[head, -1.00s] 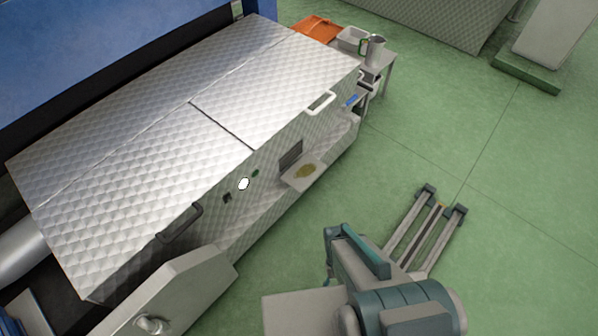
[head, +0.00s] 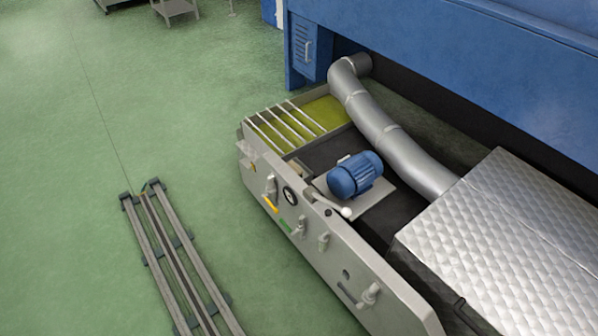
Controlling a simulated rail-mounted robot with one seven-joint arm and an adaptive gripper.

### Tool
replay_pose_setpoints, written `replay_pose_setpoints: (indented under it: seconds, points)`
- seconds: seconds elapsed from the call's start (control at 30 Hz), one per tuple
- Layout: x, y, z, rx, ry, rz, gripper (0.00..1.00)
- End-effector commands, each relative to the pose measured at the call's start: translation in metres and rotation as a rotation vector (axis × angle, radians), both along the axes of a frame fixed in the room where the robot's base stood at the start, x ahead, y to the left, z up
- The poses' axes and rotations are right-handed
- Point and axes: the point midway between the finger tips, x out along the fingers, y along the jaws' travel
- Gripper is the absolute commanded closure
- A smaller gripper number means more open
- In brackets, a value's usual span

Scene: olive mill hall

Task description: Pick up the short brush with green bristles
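Several small items hang on the near side wall of the grey machine (head: 345,285). One has a green part (head: 287,226), and one to its upper left has a yellow part (head: 270,204). They look like hanging brushes, but they are too small to tell bristles or length clearly. My gripper is not in view.
A floor rail (head: 178,255) runs along the green floor at the left. Open floor lies between it and the machine. A blue motor (head: 355,175), a silver pipe (head: 385,130) and a slatted green-yellow basin (head: 325,112) sit on the machine.

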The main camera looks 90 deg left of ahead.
Motion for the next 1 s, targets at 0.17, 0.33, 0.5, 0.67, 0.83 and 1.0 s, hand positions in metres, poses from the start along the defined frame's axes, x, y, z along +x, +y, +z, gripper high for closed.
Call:
replay_pose_setpoints:
  seconds: [0.17,0.33,0.5,0.67,0.83,1.0]
  points:
    - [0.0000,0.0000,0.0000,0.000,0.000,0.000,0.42]
    - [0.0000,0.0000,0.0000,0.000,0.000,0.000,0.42]
    - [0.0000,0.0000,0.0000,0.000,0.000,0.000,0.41]
    - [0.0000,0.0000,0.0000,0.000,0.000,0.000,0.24]
    - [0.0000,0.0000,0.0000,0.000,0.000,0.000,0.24]
    - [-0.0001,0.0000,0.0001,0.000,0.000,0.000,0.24]
